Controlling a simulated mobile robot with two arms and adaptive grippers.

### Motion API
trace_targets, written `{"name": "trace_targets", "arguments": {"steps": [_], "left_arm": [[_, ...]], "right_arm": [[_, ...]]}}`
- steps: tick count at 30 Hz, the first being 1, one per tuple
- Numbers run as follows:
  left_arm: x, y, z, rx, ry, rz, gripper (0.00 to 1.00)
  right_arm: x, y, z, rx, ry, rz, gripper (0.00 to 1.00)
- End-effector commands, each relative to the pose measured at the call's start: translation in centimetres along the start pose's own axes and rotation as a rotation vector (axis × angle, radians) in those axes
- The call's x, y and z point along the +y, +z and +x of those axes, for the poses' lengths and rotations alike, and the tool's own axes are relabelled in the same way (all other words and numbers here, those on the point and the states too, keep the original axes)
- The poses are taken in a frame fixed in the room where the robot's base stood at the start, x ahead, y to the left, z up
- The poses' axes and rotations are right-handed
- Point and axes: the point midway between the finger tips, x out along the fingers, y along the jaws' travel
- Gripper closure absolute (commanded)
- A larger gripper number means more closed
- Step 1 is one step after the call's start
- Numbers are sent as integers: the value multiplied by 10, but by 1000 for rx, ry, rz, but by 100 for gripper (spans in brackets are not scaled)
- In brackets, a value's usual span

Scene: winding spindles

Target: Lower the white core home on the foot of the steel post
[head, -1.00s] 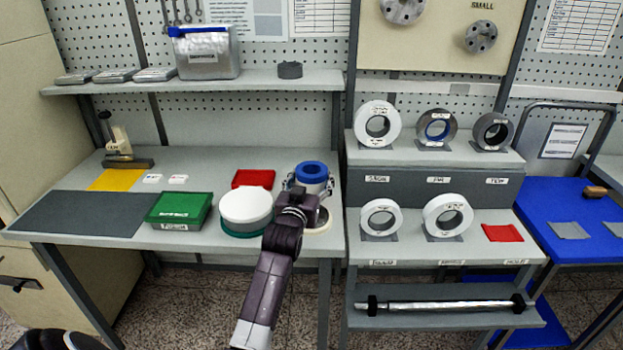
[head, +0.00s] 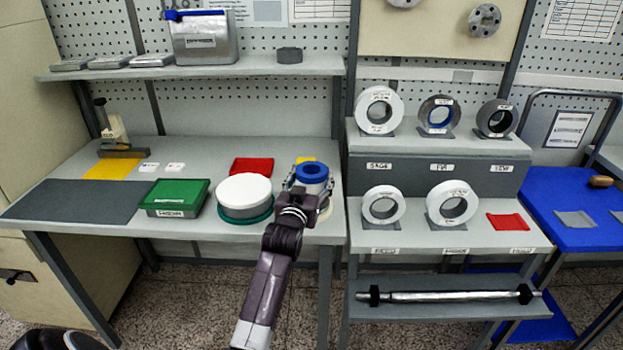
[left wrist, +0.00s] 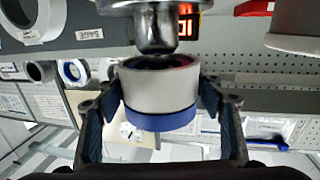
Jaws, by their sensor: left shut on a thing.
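The white core (left wrist: 160,88), with a blue band (left wrist: 162,118) at one end, is clasped between the two fingers of my left gripper (left wrist: 165,110). The wrist picture is upside down, so the band is the core's upper end. In the head view the core shows as a blue ring (head: 311,168) over white, upright. My left gripper (head: 311,188) hides most of the foot. My right gripper is not in view.
A white-lidded round tub with a green base (head: 244,190) stands close left of my gripper. A rack with rolls (head: 383,205) stands to the right.

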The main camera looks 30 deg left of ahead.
Motion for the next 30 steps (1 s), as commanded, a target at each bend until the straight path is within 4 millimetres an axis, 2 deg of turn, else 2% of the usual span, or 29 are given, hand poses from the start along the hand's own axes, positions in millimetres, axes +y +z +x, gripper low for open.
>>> {"name": "trace_targets", "arguments": {"steps": [3,21,30], "left_arm": [[0,8,0,1,0,0,62],[0,37,2,0,0,0,62],[0,43,2,2,0,0,62]], "right_arm": [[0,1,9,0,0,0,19],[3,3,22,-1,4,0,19],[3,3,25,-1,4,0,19]]}}
